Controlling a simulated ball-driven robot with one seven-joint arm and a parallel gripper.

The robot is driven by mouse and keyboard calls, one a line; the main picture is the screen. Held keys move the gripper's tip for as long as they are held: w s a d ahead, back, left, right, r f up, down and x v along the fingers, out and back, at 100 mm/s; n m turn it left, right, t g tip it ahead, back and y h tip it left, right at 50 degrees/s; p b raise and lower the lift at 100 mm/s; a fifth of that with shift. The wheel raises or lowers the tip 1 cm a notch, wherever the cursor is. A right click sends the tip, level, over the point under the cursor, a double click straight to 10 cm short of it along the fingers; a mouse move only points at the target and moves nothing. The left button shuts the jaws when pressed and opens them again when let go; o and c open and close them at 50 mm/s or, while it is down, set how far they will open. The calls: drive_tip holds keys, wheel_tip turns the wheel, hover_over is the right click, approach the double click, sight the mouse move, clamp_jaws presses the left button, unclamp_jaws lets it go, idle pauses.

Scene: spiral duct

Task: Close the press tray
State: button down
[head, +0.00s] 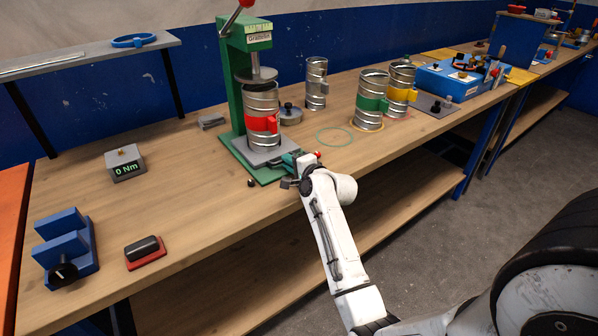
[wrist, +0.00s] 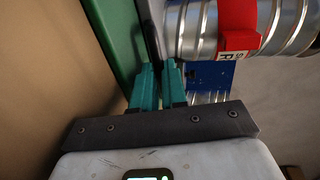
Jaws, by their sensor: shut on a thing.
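The press (head: 233,82) is a green stand with a red-knobbed lever and a round grey plate, on the workbench. Its grey tray (head: 257,157) lies low at the front on a green base. A ribbed metal duct piece (head: 262,101) with a red band stands upright on the tray, close below the plate. My gripper (head: 289,161) is at the tray's front right, its teal fingers shut on the tray's handle, which is mostly hidden by them. In the wrist view my fingers (wrist: 159,70) close around a grey part, beside the red-banded duct (wrist: 237,28).
Several duct pieces, including a green-banded one (head: 370,100), stand to the right. A round grey weight-like part (head: 290,114) is right of the press. A torque display (head: 125,163), blue holder (head: 66,245) and red-based block (head: 145,252) lie left. The bench's front left is partly clear.

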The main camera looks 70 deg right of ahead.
drive_tip(key=shift+x, duration=0.75)
drive_tip(key=shift+r, duration=0.2)
drive_tip(key=c, duration=1.2)
unclamp_jaws()
drive_tip(key=shift+w+d, duration=0.1)
drive_tip(key=shift+o, duration=0.2)
drive_tip(key=shift+f, duration=0.15)
